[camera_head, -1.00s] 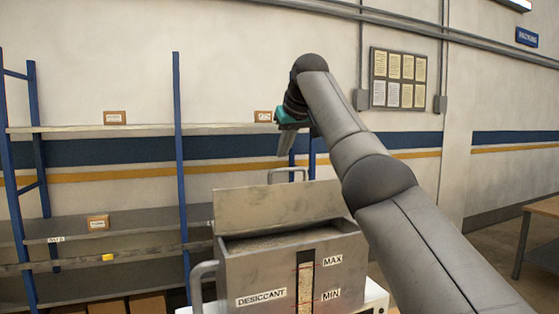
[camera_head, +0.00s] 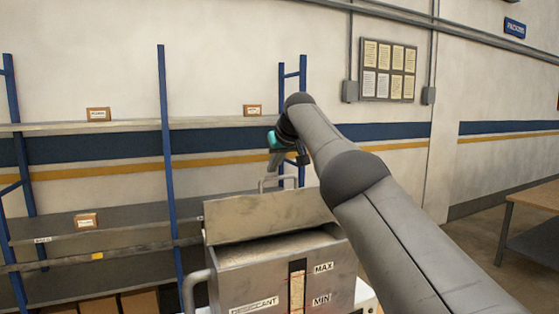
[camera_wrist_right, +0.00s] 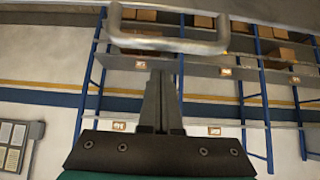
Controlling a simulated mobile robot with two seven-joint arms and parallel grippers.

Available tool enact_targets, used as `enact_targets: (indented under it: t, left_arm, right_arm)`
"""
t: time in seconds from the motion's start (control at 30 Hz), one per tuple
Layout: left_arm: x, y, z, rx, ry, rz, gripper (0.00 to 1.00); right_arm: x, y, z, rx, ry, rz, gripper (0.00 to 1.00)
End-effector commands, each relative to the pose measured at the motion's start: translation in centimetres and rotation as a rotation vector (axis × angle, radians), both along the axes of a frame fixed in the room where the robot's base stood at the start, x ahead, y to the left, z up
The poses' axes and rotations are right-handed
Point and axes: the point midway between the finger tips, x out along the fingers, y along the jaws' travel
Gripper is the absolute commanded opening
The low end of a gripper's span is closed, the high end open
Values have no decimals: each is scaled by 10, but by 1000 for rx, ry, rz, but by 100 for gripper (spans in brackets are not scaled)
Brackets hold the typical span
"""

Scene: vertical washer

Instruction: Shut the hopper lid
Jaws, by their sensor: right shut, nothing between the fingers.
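The grey metal hopper (camera_head: 240,284) stands at the lower middle, with a label partly readable as DESICCANT and MAX and MIN marks on its front. Its lid (camera_head: 265,216) stands open, tilted up at the back, and pale fill shows inside. A bar handle (camera_head: 278,179) rises behind the lid's top edge; it also shows in the right wrist view (camera_wrist_right: 165,46), just beyond the fingertips. My right gripper (camera_head: 273,162) is shut and empty, at the handle's height or slightly above; I cannot tell if they touch. It shows also in the wrist view (camera_wrist_right: 161,85). My left gripper is out of view.
A blue-post shelf rack (camera_head: 166,150) with small boxes stands behind on the left. A side handle (camera_head: 190,290) sticks out left of the hopper. A table (camera_head: 535,195) stands at the right. My right arm crosses the right side of the hopper.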

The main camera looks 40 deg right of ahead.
Motion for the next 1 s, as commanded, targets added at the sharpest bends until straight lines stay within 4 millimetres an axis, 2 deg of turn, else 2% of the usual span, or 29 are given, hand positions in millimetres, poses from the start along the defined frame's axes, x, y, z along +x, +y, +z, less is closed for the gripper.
enact_targets:
  t: [0.03,0.17,1.0]
  left_arm:
    - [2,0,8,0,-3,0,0]
    - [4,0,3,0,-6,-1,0]
    - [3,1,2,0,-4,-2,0]
  right_arm:
    - [2,-1,-1,0,3,-1,0]
    - [-2,-2,-3,-1,-4,-2,0]
    - [-33,10,-5,-2,-1,-1,0]
